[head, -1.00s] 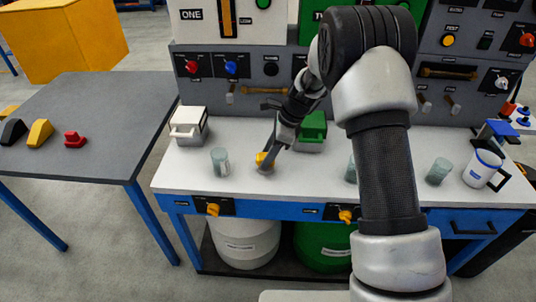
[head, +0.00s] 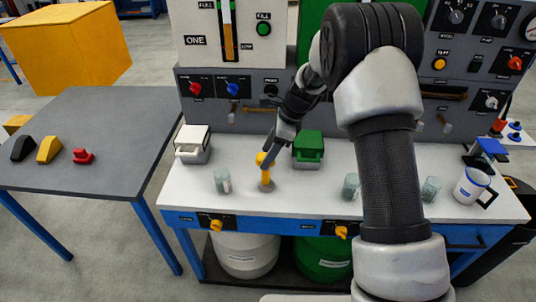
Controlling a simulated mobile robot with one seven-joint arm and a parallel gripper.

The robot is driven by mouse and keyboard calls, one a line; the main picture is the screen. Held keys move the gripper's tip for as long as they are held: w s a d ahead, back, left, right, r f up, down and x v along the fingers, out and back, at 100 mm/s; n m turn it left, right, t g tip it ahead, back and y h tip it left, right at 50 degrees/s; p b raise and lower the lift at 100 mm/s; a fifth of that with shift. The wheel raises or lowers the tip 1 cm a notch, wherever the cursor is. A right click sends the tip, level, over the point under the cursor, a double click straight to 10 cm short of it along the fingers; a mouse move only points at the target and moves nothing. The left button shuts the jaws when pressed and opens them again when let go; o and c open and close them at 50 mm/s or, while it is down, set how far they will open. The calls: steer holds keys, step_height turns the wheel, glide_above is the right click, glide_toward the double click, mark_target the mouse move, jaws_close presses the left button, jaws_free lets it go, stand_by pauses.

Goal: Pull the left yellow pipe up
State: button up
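The left yellow pipe (head: 266,180) stands upright out of the white worktop, between a clear glass on its left and the green box on its right. A length of its yellow shaft shows above a small base. My gripper (head: 265,160) reaches down from the upper right, with its dark fingers shut around the top of the pipe. The fingers hide part of the pipe's top. No second yellow pipe shows; my arm covers the right part of the worktop.
Clear glasses (head: 222,181) stand on the worktop (head: 300,205), with a white mug (head: 472,187) at the right. A white-lidded box (head: 192,143) and a green box (head: 308,148) stand at the back. Yellow knobs (head: 216,225) are on the front edge. A grey table (head: 90,120) is at left.

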steer(key=shift+f, duration=0.1)
steer(key=p+v, duration=0.1)
steer(key=v, duration=1.6)
steer(key=shift+r+p, duration=0.25)
steer(key=shift+p, duration=0.15)
steer(key=s+d+r+n+t+h+p, duration=0.1)
steer(key=s+d+r+n+p, duration=0.25)
steer(key=s+r, duration=0.5)
steer(key=s+d+r+n+t+h+p, duration=0.1)
steer(key=s+r+n, duration=0.4)
steer(key=s, duration=0.6)
steer(key=s+d+r+n+t+h+p, duration=0.2)
steer(key=s+d+r+n+t+p, duration=0.1)
steer(key=s+n, duration=0.7)
steer(key=shift+s+d+r+h+p, duration=0.3)
steer(key=shift+s+d+r+p, duration=0.3)
steer(key=shift+d+r, duration=0.4)
